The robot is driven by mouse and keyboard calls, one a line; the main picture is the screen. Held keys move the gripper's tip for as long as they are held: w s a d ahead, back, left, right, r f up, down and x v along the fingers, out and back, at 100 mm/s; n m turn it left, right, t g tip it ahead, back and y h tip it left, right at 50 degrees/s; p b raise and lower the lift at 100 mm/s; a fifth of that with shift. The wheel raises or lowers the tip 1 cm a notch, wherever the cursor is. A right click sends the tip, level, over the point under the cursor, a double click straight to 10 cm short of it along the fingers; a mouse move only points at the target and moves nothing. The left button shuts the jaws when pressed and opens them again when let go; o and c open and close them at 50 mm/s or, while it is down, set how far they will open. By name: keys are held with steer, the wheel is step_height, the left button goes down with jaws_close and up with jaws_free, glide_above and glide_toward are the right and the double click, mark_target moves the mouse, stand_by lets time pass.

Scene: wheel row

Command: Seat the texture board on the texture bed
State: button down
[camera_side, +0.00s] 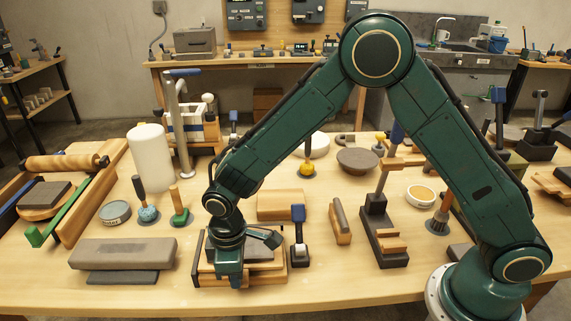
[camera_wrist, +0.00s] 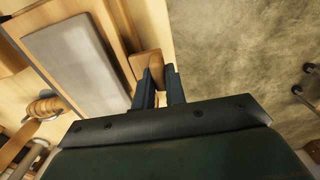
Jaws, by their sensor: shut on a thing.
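The texture board seems to be the wooden piece with a grey top panel (camera_side: 262,251) in the front middle of the side view. In the wrist view its grey panel (camera_wrist: 75,62) fills the upper left. My gripper (camera_side: 231,283) is at the board's front edge, pointing down. In the wrist view the gripper (camera_wrist: 160,92) is shut on a wooden tab (camera_wrist: 147,64), apparently part of the board. The wooden base (camera_side: 272,279) under the board appears to be the texture bed. My gripper hides part of both, so I cannot tell whether the board lies flat on it.
A grey block (camera_side: 122,253) lies to the left on a darker slab. A blue-topped upright tool (camera_side: 299,237) stands close on the right. A wooden block (camera_side: 281,206) lies behind. The table's front edge is close, with floor (camera_wrist: 235,50) beyond it.

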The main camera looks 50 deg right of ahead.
steer(key=shift+f, duration=0.35)
stand_by(0.9)
steer(key=c, duration=1.6)
jaws_free()
steer(key=shift+r, duration=1.8)
steer(key=o, duration=0.6)
steer(key=shift+c, duration=0.2)
steer(key=o, duration=0.4)
steer(key=shift+o, duration=0.4)
